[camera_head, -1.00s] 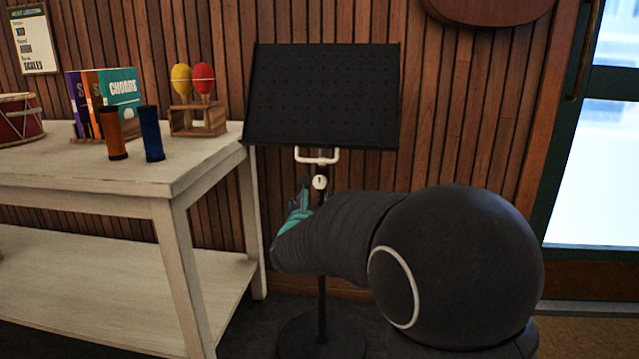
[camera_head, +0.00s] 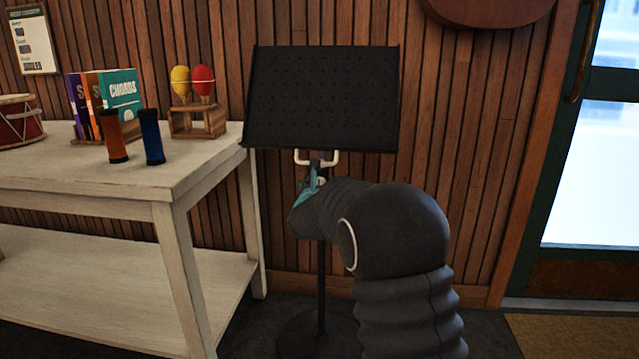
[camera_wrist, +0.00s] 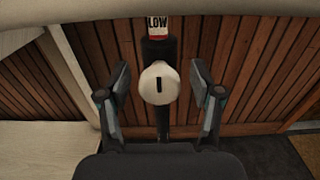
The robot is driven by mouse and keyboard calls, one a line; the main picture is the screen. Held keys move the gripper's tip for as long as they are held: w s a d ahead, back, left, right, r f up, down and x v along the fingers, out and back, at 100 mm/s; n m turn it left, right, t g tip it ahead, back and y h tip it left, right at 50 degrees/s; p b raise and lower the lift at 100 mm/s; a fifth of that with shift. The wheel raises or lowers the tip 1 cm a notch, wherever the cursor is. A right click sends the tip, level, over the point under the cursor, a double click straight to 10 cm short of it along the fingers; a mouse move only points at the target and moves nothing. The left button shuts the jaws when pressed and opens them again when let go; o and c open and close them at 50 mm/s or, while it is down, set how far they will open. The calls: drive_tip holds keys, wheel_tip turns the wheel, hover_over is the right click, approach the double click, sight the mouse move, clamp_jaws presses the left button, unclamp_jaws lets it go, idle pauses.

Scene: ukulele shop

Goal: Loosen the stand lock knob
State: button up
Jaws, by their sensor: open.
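The stand lock knob is a round white knob (camera_wrist: 159,83) with a dark vertical slot mark, on the black post of the music stand. In the wrist view it sits between the two fingers of my gripper (camera_wrist: 160,98), with a gap on each side. My gripper is open and not touching it. In the head view the knob is mostly hidden behind my gripper (camera_head: 308,190) and arm. The stand's black desk (camera_head: 322,98) is above, tilted back, with a white bracket (camera_head: 316,158) under it. A label (camera_wrist: 158,26) reading "LOW" is on the post above the knob.
A white table (camera_head: 215,150) stands left of the stand, holding books (camera_head: 122,95), two shakers (camera_head: 152,136) and a maraca rack (camera_head: 198,122). A wood-slat wall is behind.

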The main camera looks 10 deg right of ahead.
drive_tip(key=c, duration=1.1)
drive_tip(key=shift+c, duration=0.2)
